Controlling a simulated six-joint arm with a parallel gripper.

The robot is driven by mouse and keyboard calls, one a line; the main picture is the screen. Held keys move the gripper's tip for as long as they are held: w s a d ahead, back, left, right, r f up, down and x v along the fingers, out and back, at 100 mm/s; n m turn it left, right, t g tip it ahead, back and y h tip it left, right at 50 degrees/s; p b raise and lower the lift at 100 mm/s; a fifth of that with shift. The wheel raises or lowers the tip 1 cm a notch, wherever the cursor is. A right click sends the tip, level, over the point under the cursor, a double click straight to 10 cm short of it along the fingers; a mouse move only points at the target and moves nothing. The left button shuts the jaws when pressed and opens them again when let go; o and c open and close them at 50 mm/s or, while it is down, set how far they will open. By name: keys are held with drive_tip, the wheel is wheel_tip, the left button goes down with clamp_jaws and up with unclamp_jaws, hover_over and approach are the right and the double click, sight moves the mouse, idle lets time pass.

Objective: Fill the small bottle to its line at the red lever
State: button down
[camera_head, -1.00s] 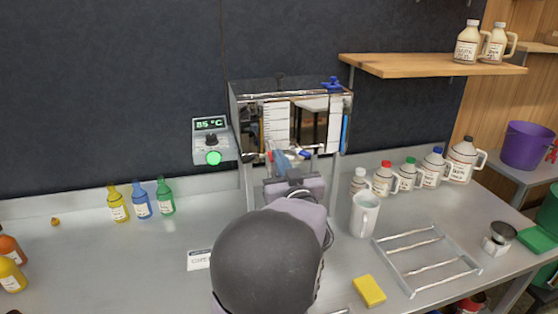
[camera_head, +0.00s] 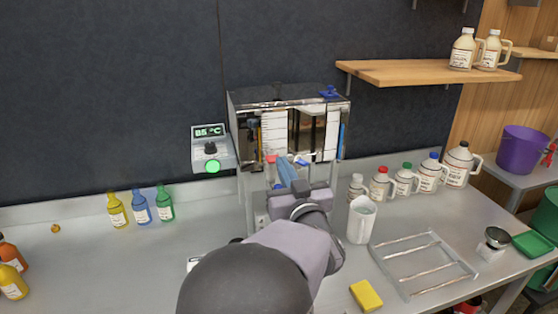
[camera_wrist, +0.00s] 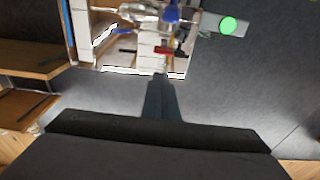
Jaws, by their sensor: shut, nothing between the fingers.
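The steel evaporator tank (camera_head: 290,98) stands at the back of the bench. The red lever (camera_head: 270,159) is on its lower front; it also shows in the wrist view (camera_wrist: 163,50). A blue lever (camera_head: 303,163) is to its right. My gripper (camera_head: 285,166) is shut and empty just right of the red lever; its fingertips (camera_wrist: 159,76) point at the tank in the wrist view, apart from the lever. The smallest jug-shaped bottle (camera_head: 356,187) stands right of the tank. My arm hides the space under the taps, so I cannot tell whether a bottle is there.
A white pitcher (camera_head: 362,220) stands close to my wrist. Red-, green- and blue-capped jugs (camera_head: 405,181) stand behind it. A wire rack (camera_head: 423,263) and yellow sponge (camera_head: 366,296) lie in front. A control box (camera_head: 211,150) reads 85 °C.

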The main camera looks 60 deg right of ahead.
drive_tip(key=v, duration=0.6)
idle(0.5)
